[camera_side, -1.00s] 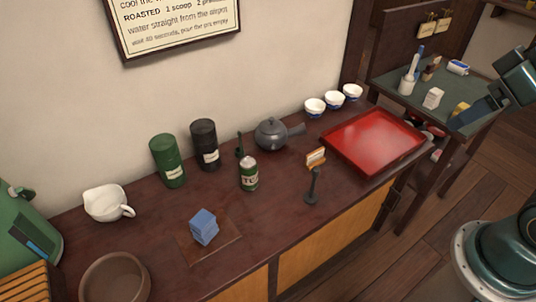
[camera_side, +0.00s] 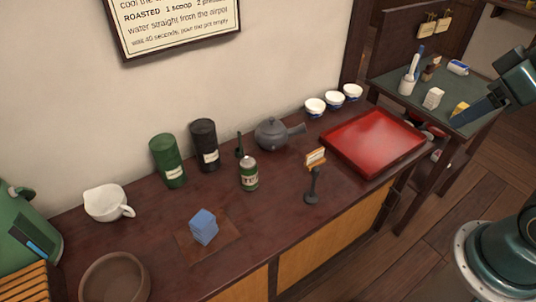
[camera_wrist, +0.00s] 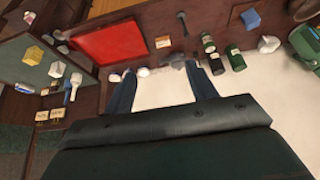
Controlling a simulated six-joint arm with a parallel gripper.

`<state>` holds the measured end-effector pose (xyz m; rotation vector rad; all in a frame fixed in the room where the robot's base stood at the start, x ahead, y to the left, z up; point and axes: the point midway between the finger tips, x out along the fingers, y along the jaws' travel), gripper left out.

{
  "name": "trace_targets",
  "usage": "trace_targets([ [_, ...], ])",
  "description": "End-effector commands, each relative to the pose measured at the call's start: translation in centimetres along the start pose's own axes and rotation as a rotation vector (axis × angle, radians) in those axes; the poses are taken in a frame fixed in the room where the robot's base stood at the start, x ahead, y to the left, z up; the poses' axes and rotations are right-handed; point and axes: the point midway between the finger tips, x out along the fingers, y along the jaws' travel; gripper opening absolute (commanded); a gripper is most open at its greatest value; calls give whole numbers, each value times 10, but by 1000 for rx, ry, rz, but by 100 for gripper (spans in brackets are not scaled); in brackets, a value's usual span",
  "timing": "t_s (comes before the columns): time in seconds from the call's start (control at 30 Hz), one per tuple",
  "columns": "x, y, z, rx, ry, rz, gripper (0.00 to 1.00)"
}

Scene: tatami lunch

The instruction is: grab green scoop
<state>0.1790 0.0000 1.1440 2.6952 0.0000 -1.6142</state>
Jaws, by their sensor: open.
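A small dark green upright thing (camera_side: 239,145), which looks like the green scoop, stands on the brown counter in the side view. It is behind the small green-and-white tea can (camera_side: 249,174) and left of the grey teapot (camera_side: 270,134). I cannot pick it out clearly in the wrist view. My gripper (camera_wrist: 162,92) shows two spread blue-grey fingers with nothing held between them in the wrist view. In the side view my gripper is at the right edge, above the green side table, far from the scoop.
A green canister (camera_side: 168,161) and a black canister (camera_side: 204,146) stand left of the scoop. A red tray (camera_side: 373,142) lies to the right, with a dark stand (camera_side: 313,186) in front. White cups (camera_side: 333,98) line the back. A blue block (camera_side: 204,227) sits at the front.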

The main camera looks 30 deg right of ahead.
Motion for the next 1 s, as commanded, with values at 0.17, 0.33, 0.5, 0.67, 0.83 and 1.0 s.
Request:
trace_targets([
  [0.17,0,0,-1,2,0,0,57],
  [0.33,0,-2,-10,33,-5,-5,57],
  [0.5,1,-6,-34,114,-18,-18,57],
  [0.67,6,-12,-68,231,-38,-34,57],
  [0.83,18,-19,-107,369,-62,-52,57],
  [1.0,34,-26,-144,506,-91,-66,57],
])
